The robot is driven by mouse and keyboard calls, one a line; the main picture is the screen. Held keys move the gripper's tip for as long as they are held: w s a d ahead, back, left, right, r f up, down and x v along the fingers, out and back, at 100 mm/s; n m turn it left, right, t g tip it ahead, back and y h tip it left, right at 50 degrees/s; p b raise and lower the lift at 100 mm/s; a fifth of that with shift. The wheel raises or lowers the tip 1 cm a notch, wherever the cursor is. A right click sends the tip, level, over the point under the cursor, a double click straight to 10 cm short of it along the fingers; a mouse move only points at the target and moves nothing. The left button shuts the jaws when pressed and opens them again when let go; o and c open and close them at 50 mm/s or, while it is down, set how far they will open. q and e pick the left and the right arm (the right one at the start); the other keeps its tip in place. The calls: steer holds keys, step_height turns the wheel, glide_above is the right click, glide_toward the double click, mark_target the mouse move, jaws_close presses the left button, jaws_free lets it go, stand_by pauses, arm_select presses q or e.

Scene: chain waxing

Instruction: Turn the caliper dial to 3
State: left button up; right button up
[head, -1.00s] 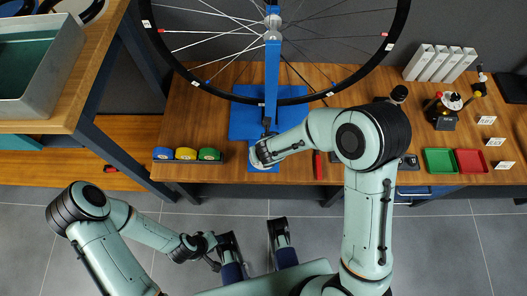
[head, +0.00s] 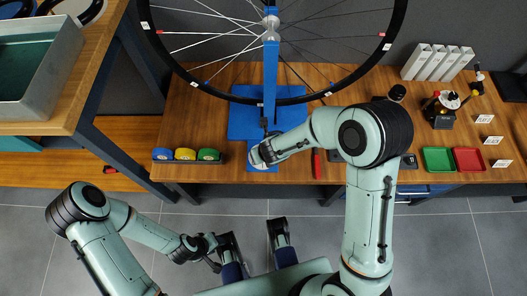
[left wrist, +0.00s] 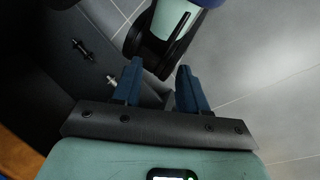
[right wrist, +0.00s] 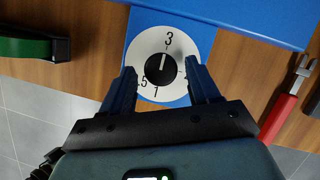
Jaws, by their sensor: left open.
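The caliper dial (right wrist: 142,48) is a white disc on a blue plate, with a 3 at its top, a 5 at left and a 1 at the bottom. The right side is partly hidden by a finger. Its black knob (right wrist: 160,68) has a white line pointing up towards the 3. My right gripper (right wrist: 160,70) is open, its fingers apart on either side of the knob with white disc showing between. In the head view the right hand covers most of the dial. My left gripper (left wrist: 159,70) is open and empty, over the floor away from the bench.
The blue stand (head: 245,122) holds a wheel (head: 385,52) above the bench. A red-handled tool (right wrist: 277,119) lies right of the dial. A holder with coloured round items (head: 186,155) is to the left. Green (head: 437,160) and red (head: 468,160) trays sit at the right.

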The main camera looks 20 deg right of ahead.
steer(key=shift+s+r, duration=0.1)
steer(key=shift+r, duration=0.45)
arm_select(q)
steer(key=s+d+r+g+p, duration=0.1)
steer(key=s+r+p, duration=0.3)
steer(key=r+p, duration=0.2)
arm_select(e)
steer(key=v, duration=1.2)
steer(key=shift+s, duration=0.15)
arm_select(q)
steer(key=shift+w, duration=0.1)
arm_select(e)
steer(key=shift+r, duration=0.1)
